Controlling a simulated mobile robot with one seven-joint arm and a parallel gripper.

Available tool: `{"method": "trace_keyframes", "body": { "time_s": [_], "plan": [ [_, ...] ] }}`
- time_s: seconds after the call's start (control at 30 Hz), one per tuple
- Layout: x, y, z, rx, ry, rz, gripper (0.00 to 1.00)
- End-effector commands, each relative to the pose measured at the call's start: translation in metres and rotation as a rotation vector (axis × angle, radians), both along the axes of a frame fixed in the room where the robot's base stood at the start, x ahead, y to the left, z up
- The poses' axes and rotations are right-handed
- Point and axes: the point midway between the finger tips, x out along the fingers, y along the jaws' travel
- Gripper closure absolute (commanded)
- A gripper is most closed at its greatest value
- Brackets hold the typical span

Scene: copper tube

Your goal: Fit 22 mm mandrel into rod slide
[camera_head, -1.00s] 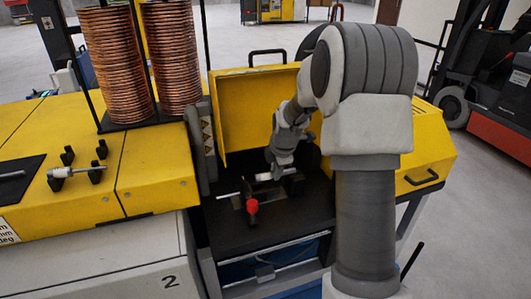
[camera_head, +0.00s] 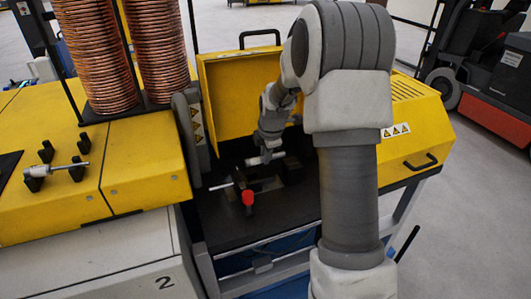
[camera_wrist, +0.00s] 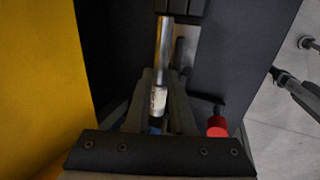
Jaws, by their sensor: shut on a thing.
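My gripper (camera_head: 266,154) is inside the yellow-lidded machine, below its raised lid. It is shut on a silver and white mandrel, which lies roughly level in the head view (camera_head: 263,159). In the wrist view the mandrel's pale labelled part (camera_wrist: 158,101) sits between my fingers (camera_wrist: 163,108). Its bare silver shaft (camera_wrist: 164,50) runs up to a dark block (camera_wrist: 179,8) at the top edge. I cannot tell whether the shaft's end is in that block or only beside it. A thin silver rod (camera_head: 220,186) is to the left. I cannot clearly identify the rod slide.
A red-knobbed lever (camera_head: 248,198) stands just in front of my gripper and also shows in the wrist view (camera_wrist: 217,126). The raised yellow lid (camera_head: 238,92) is behind. Another mandrel (camera_head: 57,168) rests on black holders at the left. Copper coils (camera_head: 98,60) stand behind them.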

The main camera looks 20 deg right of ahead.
Motion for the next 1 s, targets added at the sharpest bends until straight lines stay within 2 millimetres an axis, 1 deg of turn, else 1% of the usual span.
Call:
{"method": "trace_keyframes", "body": {
  "time_s": [0.1, 1.0],
  "plan": [
    [0.001, 0.0, -0.008, 0.0, -0.002, 0.001, 1.0],
    [0.001, 0.0, -0.061, -0.001, -0.003, -0.001, 1.0]
  ]
}}
